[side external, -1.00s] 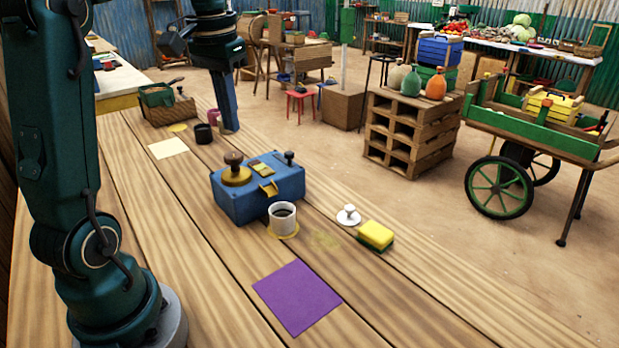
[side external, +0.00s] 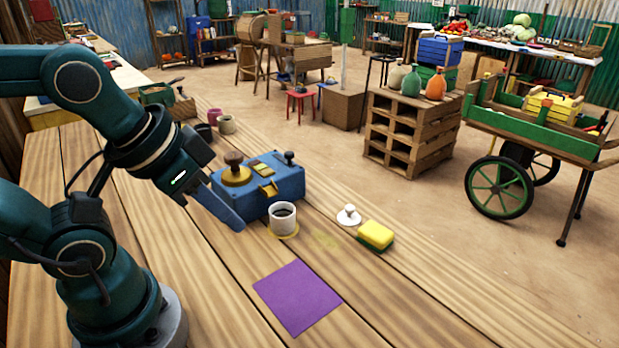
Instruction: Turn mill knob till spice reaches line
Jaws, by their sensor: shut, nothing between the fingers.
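The blue mill box (side external: 275,200) stands on the wooden table. On its top are a yellow disc with a brown knob (side external: 234,160), a small label with colour bands (side external: 262,171) and a dark knob (side external: 290,157). A yellow spout (side external: 268,188) sticks out of its front. A white cup (side external: 283,217) with dark contents stands below the spout on a yellow ring; I cannot make out a line in it. My gripper (side external: 238,226) is shut and empty, its fingers pointing down right beside the box's left front corner. I cannot tell whether they touch the box.
A white lid with a knob (side external: 349,215) and a yellow-green sponge (side external: 375,235) lie right of the cup. A purple mat (side external: 297,298) lies in front.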

